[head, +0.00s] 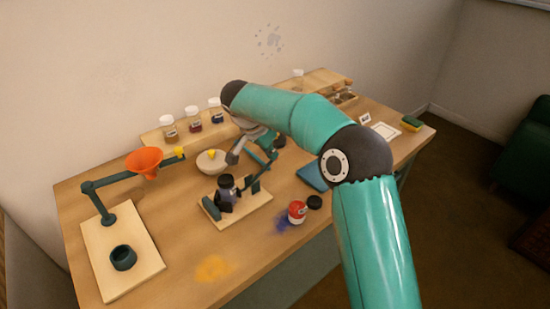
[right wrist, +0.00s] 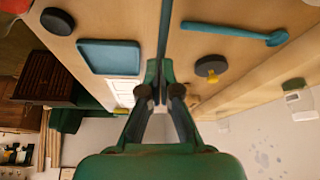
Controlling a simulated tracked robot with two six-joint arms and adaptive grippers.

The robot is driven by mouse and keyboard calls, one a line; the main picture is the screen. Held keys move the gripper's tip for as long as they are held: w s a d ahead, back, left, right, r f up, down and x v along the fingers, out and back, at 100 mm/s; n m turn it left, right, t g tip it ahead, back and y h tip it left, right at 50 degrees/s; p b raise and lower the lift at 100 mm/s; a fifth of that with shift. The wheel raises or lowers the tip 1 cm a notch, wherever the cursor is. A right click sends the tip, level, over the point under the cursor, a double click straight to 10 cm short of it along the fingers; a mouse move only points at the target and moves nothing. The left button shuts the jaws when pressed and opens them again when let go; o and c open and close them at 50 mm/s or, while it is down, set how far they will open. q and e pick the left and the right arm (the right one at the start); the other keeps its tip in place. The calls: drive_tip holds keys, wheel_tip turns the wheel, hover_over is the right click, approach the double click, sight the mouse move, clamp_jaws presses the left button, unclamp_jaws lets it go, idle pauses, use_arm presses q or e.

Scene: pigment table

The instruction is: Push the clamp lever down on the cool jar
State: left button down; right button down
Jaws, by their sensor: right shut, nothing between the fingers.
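The cool jar (head: 226,184), dark with a black lid, stands upright in a clamp on a pale board (head: 246,214) mid-table. The teal clamp lever (head: 264,171) rises at a slant to the right of the jar; its upper end is partly hidden near my right arm. A long teal bar (right wrist: 165,28), perhaps the lever, runs ahead of my fingers in the right wrist view. My right gripper (head: 233,157) is shut and empty, above and behind the jar. It shows in the right wrist view (right wrist: 160,95); I cannot tell whether it touches the lever. My left gripper is out of view.
A red jar (head: 297,212) and black lid (head: 315,202) are right of the board, by spilled blue powder. A pale bowl (head: 208,164) stands behind. The front middle has only yellow powder (head: 212,268).

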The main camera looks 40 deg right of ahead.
sight(271, 163)
wheel_tip(271, 163, down, 4)
drive_tip(key=b, duration=0.4)
drive_tip(key=shift+s+a+f, duration=0.1)
drive_tip(key=shift+s+f, duration=0.1)
drive_tip(key=shift+f, duration=0.2)
drive_tip(key=shift+a, duration=0.35)
drive_tip(key=shift+s+a+r+b, duration=0.15)
drive_tip(key=shift+a+r+b, duration=0.1)
drive_tip(key=shift+a, duration=0.25)
drive_tip(key=shift+s+a+r+b, duration=0.1)
drive_tip(key=shift+a+b, duration=0.1)
drive_tip(key=shift+a, duration=0.3)
drive_tip(key=shift+a+r, duration=0.1)
drive_tip(key=shift+a, duration=0.1)
drive_tip(key=shift+d, duration=0.1)
